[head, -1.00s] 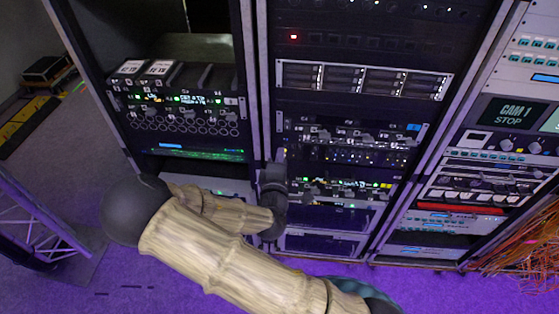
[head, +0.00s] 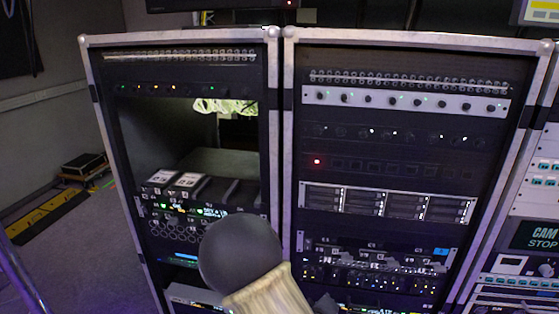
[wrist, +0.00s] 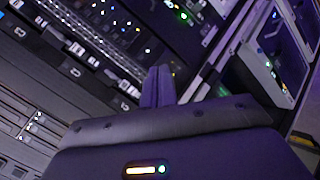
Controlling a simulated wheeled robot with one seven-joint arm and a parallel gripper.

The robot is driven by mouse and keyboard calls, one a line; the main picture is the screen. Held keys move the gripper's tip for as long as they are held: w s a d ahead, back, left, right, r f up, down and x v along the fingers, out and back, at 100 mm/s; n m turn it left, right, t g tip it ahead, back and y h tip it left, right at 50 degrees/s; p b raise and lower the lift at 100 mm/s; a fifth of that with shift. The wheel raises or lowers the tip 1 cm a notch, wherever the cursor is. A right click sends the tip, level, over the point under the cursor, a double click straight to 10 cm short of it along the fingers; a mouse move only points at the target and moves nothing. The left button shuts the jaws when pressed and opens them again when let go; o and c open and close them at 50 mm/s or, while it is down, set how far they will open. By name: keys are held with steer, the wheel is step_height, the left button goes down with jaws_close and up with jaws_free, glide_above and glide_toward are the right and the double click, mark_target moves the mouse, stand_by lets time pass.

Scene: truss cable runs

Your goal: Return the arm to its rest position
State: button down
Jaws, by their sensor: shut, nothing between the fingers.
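My gripper (wrist: 158,85) shows in the wrist view as two dark fingers pressed together, with nothing between them. Behind the fingertips are rack panels with small lit indicators, seen at a steep tilt; I cannot tell how far the fingertips are from them. In the head view, my arm rises from the bottom edge in front of the racks, showing a dark rounded joint and a tan link. My gripper is not clearly visible there.
A left rack (head: 272,150) has an open bay with two white-labelled modules. A middle rack (head: 288,130) holds several panels and a drive unit (head: 388,203). A right rack (head: 547,130) is partly cut off. Open floor (head: 75,255) lies at the left, with a yellow-black strip (head: 50,212).

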steer(key=s+d+r+m+g+y, duration=0.2)
steer(key=s+r+m+g, duration=0.1)
steer(key=s, duration=0.4)
steer(key=s+d+r+m+g+y+b, duration=0.1)
steer(key=s+r+m+g+y, duration=0.1)
steer(key=s+r+m+g, duration=0.2)
steer(key=s+r, duration=0.2)
steer(key=s, duration=0.1)
steer(key=shift+s+d, duration=0.15)
steer(key=shift+d, duration=0.2)
steer(key=shift+d+r, duration=0.1)
